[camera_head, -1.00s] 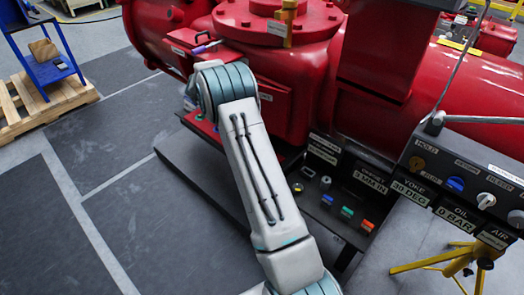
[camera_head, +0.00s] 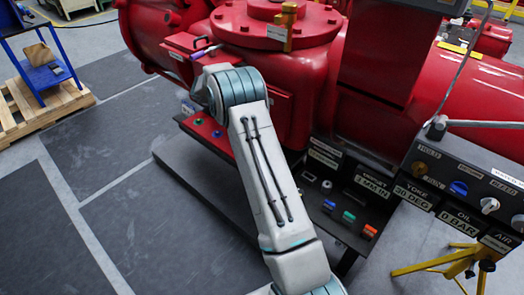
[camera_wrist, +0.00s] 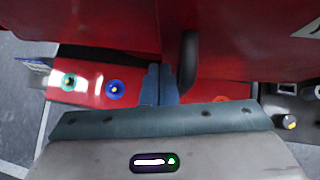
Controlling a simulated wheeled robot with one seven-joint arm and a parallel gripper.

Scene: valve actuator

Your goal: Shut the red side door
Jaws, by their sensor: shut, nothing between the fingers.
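In the wrist view my gripper (camera_wrist: 159,84) has its two blue-grey fingers together with nothing between them. A dark curved bar (camera_wrist: 188,62), like a handle, hangs just right of the fingers; I cannot tell whether they touch. A large red surface (camera_wrist: 240,40) with a white label corner fills the top right, and another red face (camera_wrist: 80,20) fills the top left. I cannot tell which of these is the side door or how far open it stands. In the head view my forearm hides the gripper and the area by the red housing (camera_head: 290,75).
A red panel with green and blue buttons (camera_head: 200,125) sits low beside my arm. A red box (camera_head: 188,45) with a purple-handled tool is behind it. A dark control console (camera_head: 470,190) stands at right.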

